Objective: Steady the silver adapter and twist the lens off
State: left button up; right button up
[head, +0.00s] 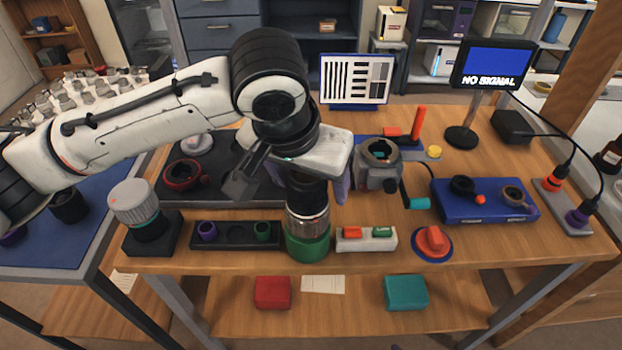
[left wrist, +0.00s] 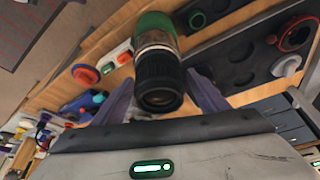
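A black lens (head: 307,191) stands upright on a silver adapter (head: 308,226), which sits on a green base (head: 307,247) near the front edge of the table. The lens (left wrist: 160,80), the silver adapter (left wrist: 154,41) and the green base (left wrist: 155,22) also show in the left wrist view. My left gripper (left wrist: 160,84) is open, with one purple-grey finger on each side of the lens and visible gaps between. In the head view my left gripper (head: 310,180) hides the lens's upper end. My right gripper is not in view.
Left of the lens are a black tray (head: 220,245) with small rings and a grey-topped part (head: 135,203) on a black block. Right are a white switch box (head: 366,245), a red button (head: 433,241) and a grey clamp-like device (head: 376,175). A blue box (head: 484,212) stands further right.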

pick_arm(q)
jog(key=v, duration=1)
jog(key=shift+s+r+p, duration=0.1)
jog(key=shift+p, duration=0.25)
jog(key=shift+s, duration=0.1)
